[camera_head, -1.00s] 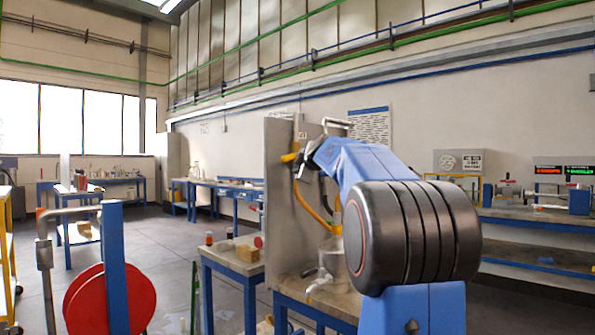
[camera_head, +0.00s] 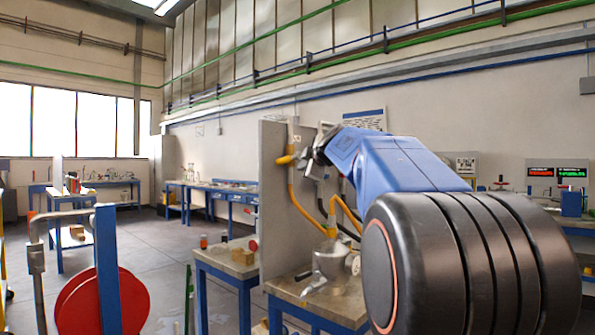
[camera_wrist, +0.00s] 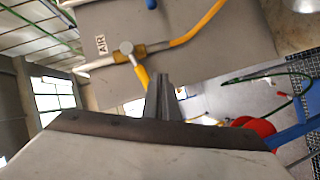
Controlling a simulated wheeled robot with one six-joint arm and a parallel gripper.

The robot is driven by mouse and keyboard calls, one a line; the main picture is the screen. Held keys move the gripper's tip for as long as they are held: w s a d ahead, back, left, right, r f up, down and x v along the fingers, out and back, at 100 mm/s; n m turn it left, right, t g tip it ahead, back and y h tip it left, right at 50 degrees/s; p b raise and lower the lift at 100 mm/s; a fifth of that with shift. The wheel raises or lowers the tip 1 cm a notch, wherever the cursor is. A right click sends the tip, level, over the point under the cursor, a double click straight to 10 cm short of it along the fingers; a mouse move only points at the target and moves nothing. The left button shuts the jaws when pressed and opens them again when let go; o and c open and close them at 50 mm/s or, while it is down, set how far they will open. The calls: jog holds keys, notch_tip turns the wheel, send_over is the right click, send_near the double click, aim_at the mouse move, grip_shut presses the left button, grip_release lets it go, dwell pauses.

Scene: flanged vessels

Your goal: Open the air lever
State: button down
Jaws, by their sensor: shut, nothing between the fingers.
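The air lever is a yellow handle (camera_wrist: 142,76) on a valve beside a white label reading AIR (camera_wrist: 101,44) in the wrist view. It sticks out crosswise to the pipe line, and a yellow hose (camera_wrist: 200,25) leaves the valve. In the head view the lever (camera_head: 285,160) shows at the upper part of an upright grey panel (camera_head: 272,190), pointing left. My gripper (camera_wrist: 163,80) is shut and empty, its fingertips close beside the lever's free end. Whether they touch it I cannot tell. In the head view my gripper (camera_head: 308,153) is just right of the lever.
A metal vessel (camera_head: 330,268) with hoses stands on the bench below the panel. A red reel (camera_head: 100,300) on a blue post stands at the lower left. Benches line the back wall. Open floor (camera_head: 165,240) lies to the left.

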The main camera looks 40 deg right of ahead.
jog(key=v, duration=0.6)
notch_tip(320, 180, up, 7)
jog(key=m+t+y, duration=0.3)
jog(key=m+y, duration=0.2)
jog(key=y, duration=0.3)
send_over(288, 159)
jog(key=s+a, duration=0.3)
jog(key=s, duration=0.1)
jog(key=shift+w+d+f, duration=0.2)
jog(key=shift+w+f, duration=0.05)
jog(key=shift+f, duration=0.4)
jog(key=shift+w+d+f, duration=0.2)
jog(key=shift+d+f, duration=0.05)
jog(key=shift+f, duration=0.4)
jog(key=shift+w+d+f, duration=0.2)
jog(key=shift+w+f, duration=0.05)
jog(key=shift+f, duration=0.4)
jog(key=shift+f, duration=0.15)
